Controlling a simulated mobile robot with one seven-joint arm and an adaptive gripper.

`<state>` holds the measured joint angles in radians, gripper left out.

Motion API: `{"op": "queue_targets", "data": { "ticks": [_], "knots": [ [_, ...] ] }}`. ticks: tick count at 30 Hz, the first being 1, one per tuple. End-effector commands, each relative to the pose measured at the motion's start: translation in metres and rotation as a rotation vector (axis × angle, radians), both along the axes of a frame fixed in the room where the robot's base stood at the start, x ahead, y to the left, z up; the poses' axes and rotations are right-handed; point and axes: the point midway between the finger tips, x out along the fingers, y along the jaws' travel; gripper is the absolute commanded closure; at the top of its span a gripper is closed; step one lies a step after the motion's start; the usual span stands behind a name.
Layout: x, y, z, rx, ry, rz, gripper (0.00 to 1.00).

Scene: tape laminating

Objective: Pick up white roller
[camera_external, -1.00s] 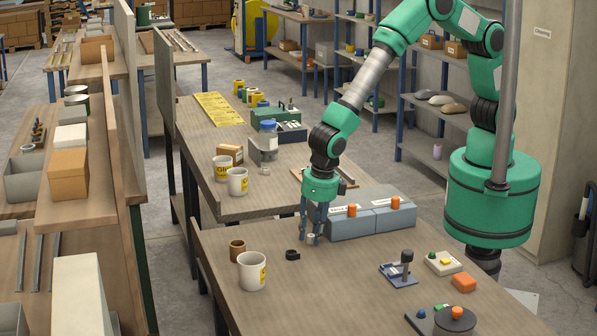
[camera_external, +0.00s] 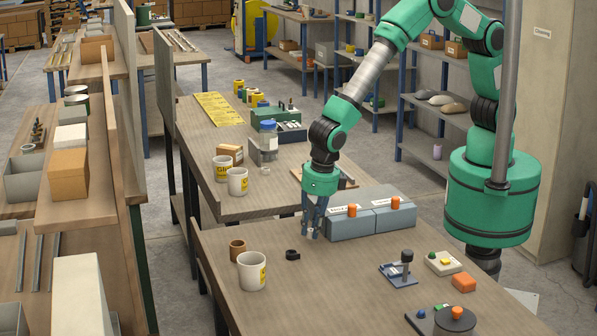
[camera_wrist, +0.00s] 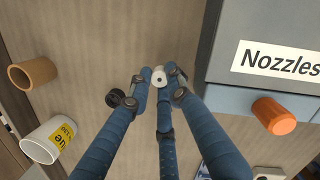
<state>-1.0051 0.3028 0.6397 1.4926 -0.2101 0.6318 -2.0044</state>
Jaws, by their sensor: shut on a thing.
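The white roller (camera_wrist: 159,77) is a small pale cylinder between the fingertips in the wrist view, seen end-on. My gripper (camera_wrist: 158,82) has blue fingers closed around it, and they hide part of it. In the external view my gripper (camera_external: 313,232) points straight down at the near table, just left of the grey boxes. The roller is hidden behind the fingers there. I cannot tell whether it is touching the table.
Grey boxes with orange knobs (camera_external: 371,214) stand close to the right of my gripper. A black ring (camera_external: 292,254), a brown cup (camera_external: 237,249) and a white mug (camera_external: 251,271) are to the left. The table (camera_external: 330,290) in front is clear.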

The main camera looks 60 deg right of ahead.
Motion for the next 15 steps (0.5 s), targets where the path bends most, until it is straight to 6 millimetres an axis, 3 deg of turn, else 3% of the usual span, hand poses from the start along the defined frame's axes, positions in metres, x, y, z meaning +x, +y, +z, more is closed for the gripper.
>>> {"op": "queue_targets", "data": {
  "ticks": [9,15],
  "knots": [
    [0.001,0.001,0.051,0.002,-0.002,0.001,0.93],
    [0.000,0.000,0.074,0.000,-0.001,0.000,0.93]
  ]
}}
